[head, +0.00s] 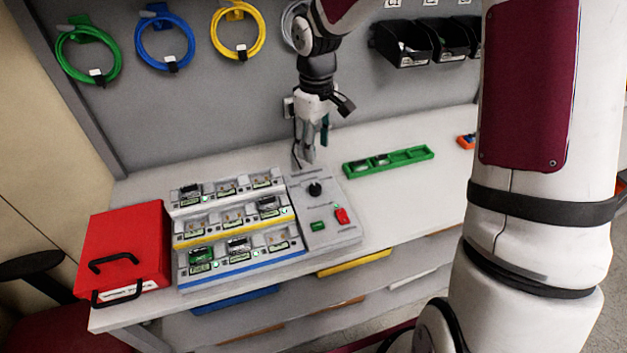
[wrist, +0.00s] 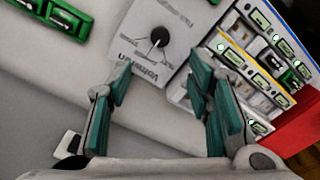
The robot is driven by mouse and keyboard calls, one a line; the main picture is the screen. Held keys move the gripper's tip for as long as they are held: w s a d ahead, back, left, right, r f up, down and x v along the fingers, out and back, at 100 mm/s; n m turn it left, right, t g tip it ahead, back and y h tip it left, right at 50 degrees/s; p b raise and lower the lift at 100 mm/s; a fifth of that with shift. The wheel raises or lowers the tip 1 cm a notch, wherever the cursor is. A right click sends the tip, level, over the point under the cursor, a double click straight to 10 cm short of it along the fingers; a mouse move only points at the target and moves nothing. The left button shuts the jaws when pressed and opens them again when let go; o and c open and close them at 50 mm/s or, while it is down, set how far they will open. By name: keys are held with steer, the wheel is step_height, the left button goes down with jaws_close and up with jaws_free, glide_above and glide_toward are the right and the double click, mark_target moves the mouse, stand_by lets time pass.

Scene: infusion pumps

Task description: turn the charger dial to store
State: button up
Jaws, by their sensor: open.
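The charger dial (head: 315,189) is a round black knob on the grey control panel (head: 330,238), right of the charger's stepped bays. In the wrist view the dial (wrist: 159,38) shows at upper middle, with a pointer line and printed labels around it. The labels are too blurred to read fully. My gripper (head: 312,157) hangs over the table behind the panel, above and beyond the dial. In the wrist view its teal-padded fingers (wrist: 163,85) are spread apart with nothing between them. The dial lies beyond the fingertips, apart from them.
The charger (head: 228,262) has bays holding several packs. A green and a red button (head: 342,216) sit below the dial. A green tray (head: 412,155) lies to the right, a red box (head: 125,245) to the left. Coiled cables and black bins (head: 402,48) hang on the back wall.

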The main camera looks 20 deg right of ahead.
mark_target(316, 187)
step_height(316, 187, down, 13)
steer(key=shift+f+p, duration=0.1)
steer(key=shift+p, duration=0.55)
jaws_close()
